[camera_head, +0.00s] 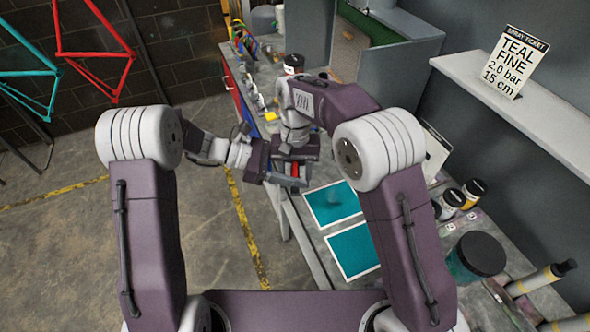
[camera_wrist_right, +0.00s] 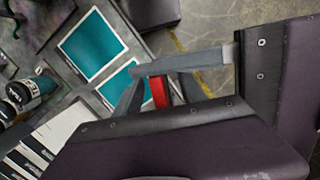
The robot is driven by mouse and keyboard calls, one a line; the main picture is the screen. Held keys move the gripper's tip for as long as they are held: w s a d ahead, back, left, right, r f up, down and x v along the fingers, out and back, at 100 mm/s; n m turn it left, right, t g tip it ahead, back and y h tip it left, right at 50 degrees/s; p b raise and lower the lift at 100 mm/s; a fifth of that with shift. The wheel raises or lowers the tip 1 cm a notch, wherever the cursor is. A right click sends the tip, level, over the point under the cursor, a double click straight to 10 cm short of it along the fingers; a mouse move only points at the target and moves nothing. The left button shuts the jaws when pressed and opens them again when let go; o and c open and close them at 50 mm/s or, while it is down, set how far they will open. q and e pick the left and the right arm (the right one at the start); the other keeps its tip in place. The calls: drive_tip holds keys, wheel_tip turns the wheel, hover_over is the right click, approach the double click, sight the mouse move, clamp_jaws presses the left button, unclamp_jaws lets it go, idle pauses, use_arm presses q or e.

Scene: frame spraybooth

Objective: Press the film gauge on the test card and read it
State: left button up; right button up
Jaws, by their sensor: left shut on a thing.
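Two teal cards with white borders, a far one (camera_head: 332,203) and a near one (camera_head: 352,250), lie flat on the bench. They also show in the right wrist view, one (camera_wrist_right: 92,47) fully and one (camera_wrist_right: 118,84) partly behind a finger. My left gripper (camera_head: 287,180) is shut on a small red thing (camera_head: 295,170), probably the film gauge, held in the air left of the far card. The red thing (camera_wrist_right: 159,92) is partly hidden by fingers in the right wrist view. My right gripper (camera_wrist_right: 165,98) has its fingers apart on either side of it. No reading is visible.
A ticket (camera_head: 515,62) on the shelf reads "TEAL FINE 2.0 bar 15 cm". Small jars (camera_head: 472,190) and a dark-lidded pot (camera_head: 481,254) stand right of the cards. Open floor (camera_head: 215,225) lies left of the bench. Bicycle frames (camera_head: 97,53) hang at the back left.

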drive_tip(key=shift+r, duration=0.1)
drive_tip(key=r, duration=0.4)
drive_tip(key=w+r, duration=0.1)
drive_tip(key=r, duration=0.6)
drive_tip(key=shift+w+r, duration=0.3)
drive_tip(key=shift+w, duration=0.1)
use_arm(q)
drive_tip(key=shift+a, duration=0.1)
use_arm(e)
drive_tip(key=s+d+f+t, duration=0.2)
drive_tip(key=s+d+f, duration=0.1)
drive_tip(key=d+f, duration=0.7)
drive_tip(key=s+d+f, duration=0.3)
drive_tip(key=s+d, duration=0.1)
drive_tip(key=s, duration=0.2)
drive_tip(key=s+d+f+t, duration=0.1)
drive_tip(key=s+d+f, duration=0.3)
drive_tip(key=s, duration=0.3)
drive_tip(key=shift+a, duration=0.1)
